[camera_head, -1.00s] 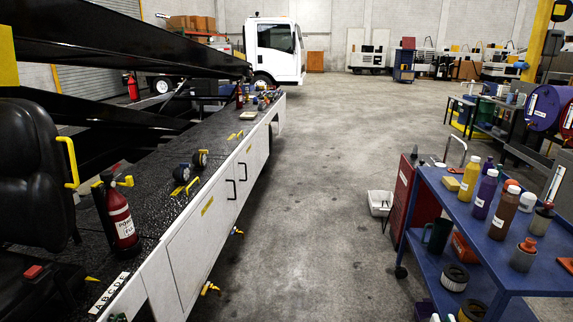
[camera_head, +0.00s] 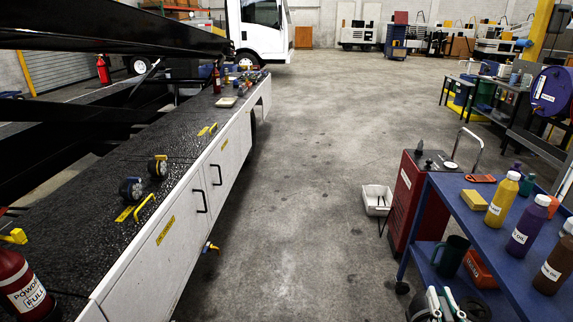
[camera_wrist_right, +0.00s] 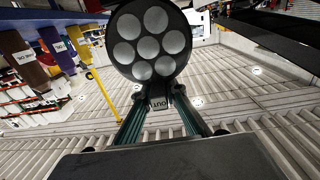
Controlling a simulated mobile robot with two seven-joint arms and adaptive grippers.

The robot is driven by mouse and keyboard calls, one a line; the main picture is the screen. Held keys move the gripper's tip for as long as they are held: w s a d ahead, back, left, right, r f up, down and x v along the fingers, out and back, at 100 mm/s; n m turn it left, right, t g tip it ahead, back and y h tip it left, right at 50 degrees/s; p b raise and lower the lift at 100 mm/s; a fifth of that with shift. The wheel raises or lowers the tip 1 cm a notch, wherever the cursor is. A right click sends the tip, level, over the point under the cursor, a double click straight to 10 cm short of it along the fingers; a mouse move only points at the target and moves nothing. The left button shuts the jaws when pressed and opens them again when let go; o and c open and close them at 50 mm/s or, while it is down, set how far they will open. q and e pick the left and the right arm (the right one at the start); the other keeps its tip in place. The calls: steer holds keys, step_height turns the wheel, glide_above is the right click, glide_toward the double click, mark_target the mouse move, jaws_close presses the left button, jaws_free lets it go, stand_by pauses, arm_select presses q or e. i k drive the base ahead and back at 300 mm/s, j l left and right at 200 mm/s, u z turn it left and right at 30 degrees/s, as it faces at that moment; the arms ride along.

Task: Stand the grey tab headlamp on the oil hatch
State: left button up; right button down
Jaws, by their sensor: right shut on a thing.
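A round black headlamp (camera_wrist_right: 150,42) with several pale lenses fills the top middle of the right wrist view. A grey tab (camera_wrist_right: 160,97) marked "OUT" sits below its face. My right gripper (camera_wrist_right: 161,98) is shut on the headlamp at this tab. The right gripper also shows at the bottom of the head view (camera_head: 438,304), beside the blue cart and far from the loader deck. Two other dark headlamps (camera_head: 131,188) (camera_head: 158,166) stand on the black deck (camera_head: 88,188). A yellow label (camera_head: 165,230) on the white side panel is too small to read. My left gripper is out of view.
A red extinguisher (camera_head: 24,288) stands at the near deck end. Yellow handles (camera_head: 145,208) stick up along the deck edge. The blue cart (camera_head: 482,232) holds bottles (camera_head: 502,202). A red cabinet (camera_head: 407,200) and a white bin (camera_head: 376,200) stand beside it. The middle floor is clear.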

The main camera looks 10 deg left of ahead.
mark_target(63, 242)
steer(key=i+z, duration=0.15)
steer(key=i, duration=1.05)
steer(key=i+u, duration=0.3)
steer(key=i, duration=0.15)
steer(key=i+l+u, duration=0.15)
steer(key=i+u, duration=0.15)
steer(key=i, duration=0.15)
steer(key=u, duration=0.45)
steer(key=i+u, duration=0.1)
steer(key=u, duration=0.35)
steer(key=l+u, duration=0.1)
steer(key=u, duration=0.85)
steer(key=l+u, duration=0.15)
steer(key=u, duration=0.75)
steer(key=l+u, duration=0.15)
steer(key=u, duration=0.3)
steer(key=l+u, duration=0.1)
steer(key=u, duration=0.35)
steer(key=i+l, duration=0.3)
steer(key=i+u, duration=0.05)
